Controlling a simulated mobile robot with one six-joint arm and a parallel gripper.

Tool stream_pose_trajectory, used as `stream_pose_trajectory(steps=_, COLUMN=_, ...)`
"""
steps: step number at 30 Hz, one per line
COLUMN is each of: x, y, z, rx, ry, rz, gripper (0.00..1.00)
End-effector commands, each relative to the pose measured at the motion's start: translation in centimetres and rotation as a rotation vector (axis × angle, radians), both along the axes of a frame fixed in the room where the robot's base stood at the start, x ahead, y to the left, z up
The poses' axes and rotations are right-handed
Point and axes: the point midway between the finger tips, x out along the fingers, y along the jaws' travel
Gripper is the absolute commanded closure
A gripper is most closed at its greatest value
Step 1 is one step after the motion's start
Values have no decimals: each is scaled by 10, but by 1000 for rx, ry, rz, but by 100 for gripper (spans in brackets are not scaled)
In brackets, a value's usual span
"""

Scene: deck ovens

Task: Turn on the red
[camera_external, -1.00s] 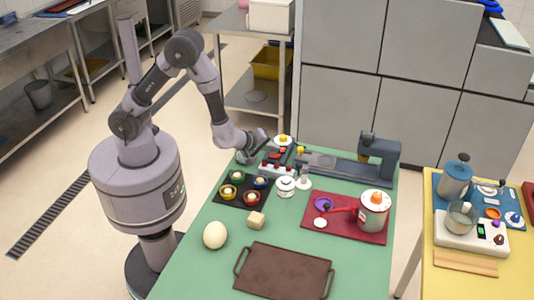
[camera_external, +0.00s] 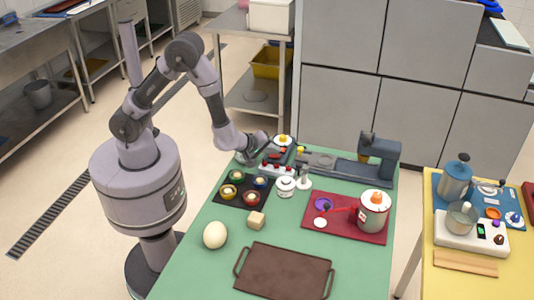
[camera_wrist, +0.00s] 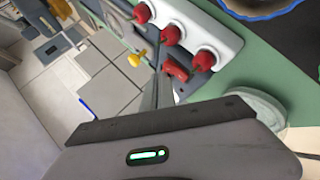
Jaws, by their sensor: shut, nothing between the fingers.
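A white strip (camera_wrist: 208,38) with several red knobs runs across the top right of the wrist view. Three of its knobs are clear: one at the upper left (camera_wrist: 142,13), one in the middle (camera_wrist: 174,34) and one at the lower right (camera_wrist: 204,60). The strip also shows small in the external view (camera_external: 276,170). A separate red piece (camera_wrist: 176,72) lies beside the strip, close to my fingers. My gripper (camera_wrist: 157,78) is shut and empty, with its narrow tip near the red piece and the strip. I cannot tell whether it touches either.
A yellow knob (camera_wrist: 137,58) is just left of my fingertips. A black mat (camera_external: 232,192) with small bowls, a white lidded jar (camera_external: 286,188) and a blue-grey machine (camera_external: 378,158) stand nearby. A brown tray (camera_external: 283,272) lies at the green table's front.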

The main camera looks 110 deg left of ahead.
Motion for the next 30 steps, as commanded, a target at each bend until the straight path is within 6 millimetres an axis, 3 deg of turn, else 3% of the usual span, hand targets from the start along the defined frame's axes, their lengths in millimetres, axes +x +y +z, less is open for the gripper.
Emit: stream_pose_trajectory(steps=30, x=2, y=0, z=-6, rx=0, ry=1, rz=-1, gripper=100)
